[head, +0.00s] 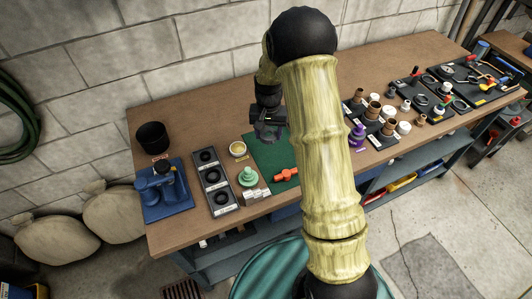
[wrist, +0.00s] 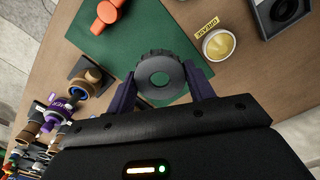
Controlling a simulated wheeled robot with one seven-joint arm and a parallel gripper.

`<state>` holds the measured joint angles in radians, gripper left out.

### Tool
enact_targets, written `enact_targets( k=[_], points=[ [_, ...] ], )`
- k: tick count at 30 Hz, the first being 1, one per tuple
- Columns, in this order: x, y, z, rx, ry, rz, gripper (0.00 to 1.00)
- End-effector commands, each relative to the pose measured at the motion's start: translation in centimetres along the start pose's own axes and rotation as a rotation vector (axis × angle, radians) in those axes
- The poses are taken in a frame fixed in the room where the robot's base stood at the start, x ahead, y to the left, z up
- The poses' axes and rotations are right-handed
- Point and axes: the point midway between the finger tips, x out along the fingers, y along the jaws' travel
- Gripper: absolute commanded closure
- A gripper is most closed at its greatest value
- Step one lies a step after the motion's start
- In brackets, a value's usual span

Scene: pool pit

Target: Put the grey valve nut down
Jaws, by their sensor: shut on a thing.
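The grey valve nut (wrist: 146,72) is a dark grey ring with a notched rim and a round hole. In the wrist view it sits between the two fingers of my gripper (wrist: 160,88), which is shut on it. Green mat (wrist: 110,45) shows through the hole. In the head view my gripper (head: 268,118) is over the back part of the green mat (head: 262,152), with the nut (head: 267,133) below it, partly hidden by the arm. I cannot tell whether the nut touches the mat.
An orange handle (head: 285,174) lies on the mat. A yellow-topped tin (head: 238,149), a green knob (head: 247,177) and a black tray with round sockets (head: 198,178) stand left.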

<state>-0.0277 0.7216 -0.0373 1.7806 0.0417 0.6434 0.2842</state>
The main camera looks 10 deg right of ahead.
Motion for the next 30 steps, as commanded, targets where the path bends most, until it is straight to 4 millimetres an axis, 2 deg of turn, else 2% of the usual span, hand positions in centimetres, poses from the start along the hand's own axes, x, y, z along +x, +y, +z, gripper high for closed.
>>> enact_targets(
  k=[12,14,23,30],
  points=[
    [0.0,0.6,-0.3,0.017,0.000,0.001,0.98],
    [0.5,0.6,-0.2,0.017,-0.002,0.002,0.98],
    [5.2,0.2,-0.1,0.009,-0.002,0.002,0.98],
    [5.6,0.1,-0.2,0.007,0.002,0.001,0.98]
  ],
)
